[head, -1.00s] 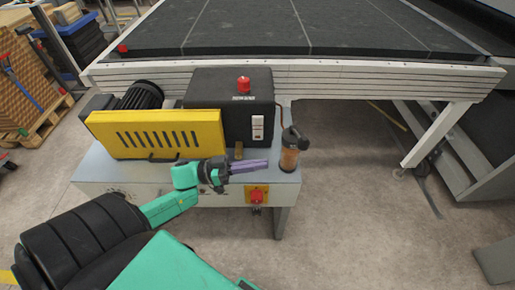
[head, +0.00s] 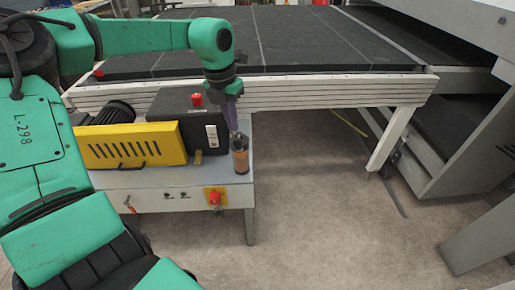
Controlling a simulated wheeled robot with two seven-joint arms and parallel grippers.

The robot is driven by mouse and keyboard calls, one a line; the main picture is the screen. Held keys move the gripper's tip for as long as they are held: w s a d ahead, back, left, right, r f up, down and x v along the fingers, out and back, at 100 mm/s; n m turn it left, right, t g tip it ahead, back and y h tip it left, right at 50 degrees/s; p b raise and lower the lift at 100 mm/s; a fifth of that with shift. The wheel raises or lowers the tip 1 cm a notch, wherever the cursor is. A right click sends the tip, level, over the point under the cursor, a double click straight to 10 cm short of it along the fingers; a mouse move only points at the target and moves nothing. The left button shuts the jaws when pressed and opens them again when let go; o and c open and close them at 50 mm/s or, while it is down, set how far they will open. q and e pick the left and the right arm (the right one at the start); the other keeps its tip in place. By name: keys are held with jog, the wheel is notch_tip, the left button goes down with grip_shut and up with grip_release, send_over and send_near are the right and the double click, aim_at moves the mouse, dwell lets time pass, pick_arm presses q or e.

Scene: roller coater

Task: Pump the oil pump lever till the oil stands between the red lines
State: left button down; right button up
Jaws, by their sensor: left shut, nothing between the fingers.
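The oil pump (head: 240,161) stands at the right end of the grey bench, with a dark top and a clear body showing amber-brown oil. The red lines are too small to make out, so I cannot read the oil level against them. My left gripper (head: 233,126) has purple fingers, shut and empty, pointing down just above the pump's top. I cannot tell whether the fingertips touch the pump lever, which is not clear behind them. My right gripper is not in view.
A yellow guard (head: 130,146) and a black box (head: 174,119) with a red button (head: 197,99) sit left of the pump. A red switch on a yellow plate (head: 215,197) is on the bench front. The floor (head: 310,180) to the right is clear.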

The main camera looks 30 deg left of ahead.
aim_at(236, 142)
pick_arm(q)
jog(key=shift+w+a+r+m, duration=0.15)
jog(key=shift+a+m, duration=0.15)
jog(key=shift+a, duration=0.05)
jog(key=shift+d+f+y+b, duration=0.25)
jog(key=shift+f+y+b, duration=0.05)
jog(key=shift+f+b, duration=0.2)
jog(key=f+b, duration=0.1)
jog(key=f, duration=0.1)
jog(key=f+b, duration=0.2)
jog(key=f, duration=0.1)
jog(key=shift+w+f, duration=0.3)
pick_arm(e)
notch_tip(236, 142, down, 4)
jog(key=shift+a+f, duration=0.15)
pick_arm(q)
jog(key=shift+f, duration=0.1)
